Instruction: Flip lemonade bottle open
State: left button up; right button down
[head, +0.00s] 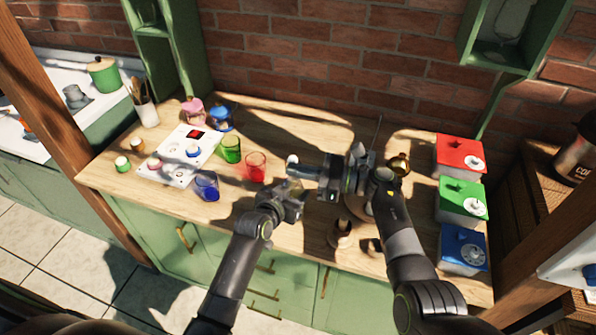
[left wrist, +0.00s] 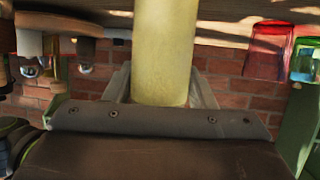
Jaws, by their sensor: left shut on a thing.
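The lemonade bottle shows in the left wrist view as a pale yellow cylinder (left wrist: 165,50), between the fingers of my left gripper (left wrist: 160,95). In the head view my left gripper (head: 295,190) is shut on it over the middle of the table, and the grippers hide most of the bottle. A small whitish piece (head: 292,160) shows just beyond the fingers; I cannot tell if it is the bottle's cap.
A red glass (head: 255,167), green glass (head: 231,149) and blue glass (head: 207,186) stand left of the grippers, near a white panel (head: 181,152). Red (head: 456,152), green (head: 459,197) and blue (head: 461,245) boxes line the right side. An amber vessel (head: 400,165) stands behind my right arm.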

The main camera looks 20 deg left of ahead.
jog(key=shift+w, duration=0.1)
pick_arm(q)
jog(key=shift+f, duration=0.1)
pick_arm(e)
jog(key=shift+w+r, duration=0.6)
jog(key=shift+w, duration=0.2)
pick_arm(q)
jog(key=shift+s, duration=0.1)
pick_arm(e)
jog(key=shift+w, duration=0.15)
pick_arm(q)
jog(key=shift+f, duration=0.1)
pick_arm(e)
jog(key=shift+w+r, duration=0.1)
jog(key=shift+w, duration=0.7)
jog(key=shift+w+r, duration=0.1)
jog(key=shift+r, duration=0.5)
